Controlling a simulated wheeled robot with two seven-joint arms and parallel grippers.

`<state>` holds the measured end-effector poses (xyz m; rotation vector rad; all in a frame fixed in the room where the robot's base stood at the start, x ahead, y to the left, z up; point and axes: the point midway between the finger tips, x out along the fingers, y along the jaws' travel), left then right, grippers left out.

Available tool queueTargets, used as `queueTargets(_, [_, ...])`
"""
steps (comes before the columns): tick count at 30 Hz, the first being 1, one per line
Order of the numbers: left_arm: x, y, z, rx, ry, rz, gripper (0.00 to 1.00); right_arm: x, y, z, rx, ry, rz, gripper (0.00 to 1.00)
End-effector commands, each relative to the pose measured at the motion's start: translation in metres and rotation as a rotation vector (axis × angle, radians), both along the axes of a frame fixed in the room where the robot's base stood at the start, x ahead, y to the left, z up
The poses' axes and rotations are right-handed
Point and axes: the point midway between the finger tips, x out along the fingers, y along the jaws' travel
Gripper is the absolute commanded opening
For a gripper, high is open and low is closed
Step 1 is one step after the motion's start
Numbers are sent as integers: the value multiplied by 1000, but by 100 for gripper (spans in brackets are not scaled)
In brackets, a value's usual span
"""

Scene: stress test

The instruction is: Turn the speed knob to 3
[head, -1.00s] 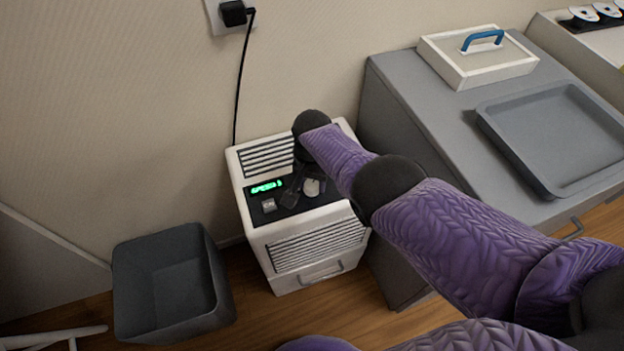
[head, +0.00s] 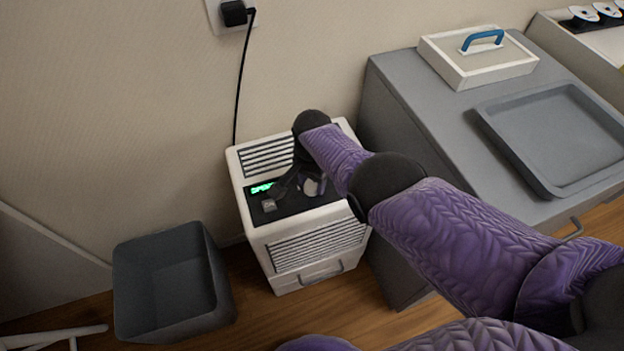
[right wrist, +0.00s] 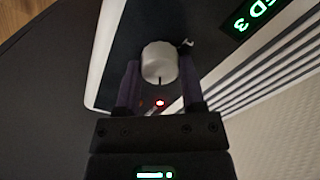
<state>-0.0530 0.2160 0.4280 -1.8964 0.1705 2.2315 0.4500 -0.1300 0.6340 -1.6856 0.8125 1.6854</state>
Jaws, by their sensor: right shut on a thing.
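The appliance (head: 305,245) is a white box with louvres and a dark control panel on top. Its round pale speed knob (head: 311,187) is partly hidden by my gripper in the head view. In the right wrist view the knob (right wrist: 159,58) sits between the two fingers of my right gripper (right wrist: 159,72), which is shut on it. A dark line on the knob points toward a lit red light (right wrist: 160,103). The green display (right wrist: 251,13) shows a cut-off word ending in D, then 3; the display (head: 262,187) is partly covered in the head view. My left gripper is out of view.
A small pale square control (head: 268,205) sits on the panel. A grey open bin (head: 222,285) stands left on the wooden floor. A grey cabinet (head: 400,120) with a tray (head: 555,185) and a lidded white box (head: 445,65) stands right. A black cord (head: 239,90) hangs behind.

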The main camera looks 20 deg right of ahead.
Motion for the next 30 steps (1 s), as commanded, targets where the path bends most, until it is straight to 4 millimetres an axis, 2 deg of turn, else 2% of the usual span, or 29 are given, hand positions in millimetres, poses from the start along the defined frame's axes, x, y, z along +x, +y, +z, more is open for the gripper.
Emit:
queueTargets(3, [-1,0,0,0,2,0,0,0,0,0,1,0,-2,0])
queueTargets(4, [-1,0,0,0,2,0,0,0,0,0,1,0,-2,55])
queueTargets(8, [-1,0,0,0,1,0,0,0,0,0,1,0,-1,83])
queueTargets(9, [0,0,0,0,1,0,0,0,0,0,1,0,-1,86])
queueTargets(17, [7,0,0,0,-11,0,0,0,0,1,1,-1,0,86])
queueTargets(20, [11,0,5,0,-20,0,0,0,0,10,1,-2,0,86])
queueTargets(23, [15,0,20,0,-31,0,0,1,0,29,1,-4,0,86])
queueTargets(30, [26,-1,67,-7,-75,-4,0,1,0,94,1,-7,0,86])
